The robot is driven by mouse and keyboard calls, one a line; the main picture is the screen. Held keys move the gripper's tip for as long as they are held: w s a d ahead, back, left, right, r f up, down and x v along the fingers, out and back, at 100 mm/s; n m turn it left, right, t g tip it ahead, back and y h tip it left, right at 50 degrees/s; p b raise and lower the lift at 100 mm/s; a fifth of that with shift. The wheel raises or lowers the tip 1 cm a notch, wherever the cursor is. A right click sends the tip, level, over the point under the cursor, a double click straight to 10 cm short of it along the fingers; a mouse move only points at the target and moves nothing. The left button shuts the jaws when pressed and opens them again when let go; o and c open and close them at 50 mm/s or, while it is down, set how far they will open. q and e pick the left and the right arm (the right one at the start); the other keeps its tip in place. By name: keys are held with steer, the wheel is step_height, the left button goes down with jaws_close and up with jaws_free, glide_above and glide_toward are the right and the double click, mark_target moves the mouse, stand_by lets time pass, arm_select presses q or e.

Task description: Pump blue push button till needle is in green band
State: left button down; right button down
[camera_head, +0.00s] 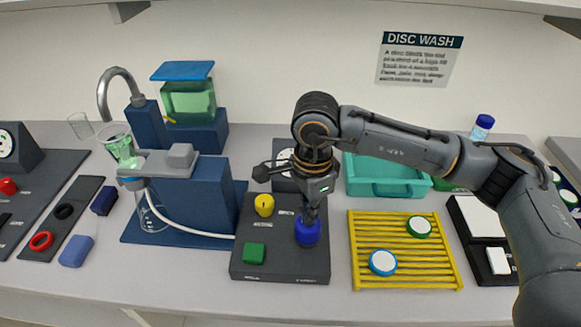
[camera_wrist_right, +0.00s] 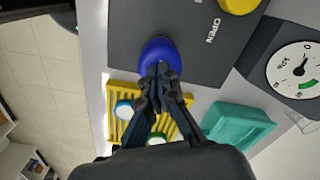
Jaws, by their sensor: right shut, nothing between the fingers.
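The blue push button (camera_head: 307,233) is a domed knob at the front right of a dark panel (camera_head: 250,215). My right gripper (camera_head: 309,216) points down at it with shut, empty fingers. In the right wrist view the blue button (camera_wrist_right: 158,50) is just beyond the fingertips (camera_wrist_right: 162,70); whether they touch it I cannot tell. The gauge (camera_wrist_right: 296,70) has a white round dial with a green band (camera_wrist_right: 308,84); the needle is too small to read surely. In the head view the gauge (camera_head: 284,157) is mostly hidden behind my right arm. My left gripper is not in view.
A yellow knob (camera_head: 264,204) and a green button (camera_head: 254,253) share the panel. A yellow rack (camera_head: 405,275) with two discs lies to the right, a teal tray (camera_head: 385,188) behind it. A blue stand (camera_head: 205,195) with tubing is on the left.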

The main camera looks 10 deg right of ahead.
step_height(320, 180, down, 2)
steer(key=shift+b, duration=0.75)
steer(key=shift+r+p, duration=0.3)
steer(key=shift+r, duration=0.3)
steer(key=shift+r+p, duration=0.6)
steer(key=shift+r, duration=1.15)
steer(key=shift+f, duration=0.15)
step_height(320, 180, down, 4)
steer(key=b, duration=0.4)
steer(key=shift+f+b, duration=0.1)
steer(key=shift+b, duration=0.3)
steer(key=shift+r+p, duration=0.95)
steer(key=shift+r, duration=1.3)
steer(key=shift+f, duration=0.2)
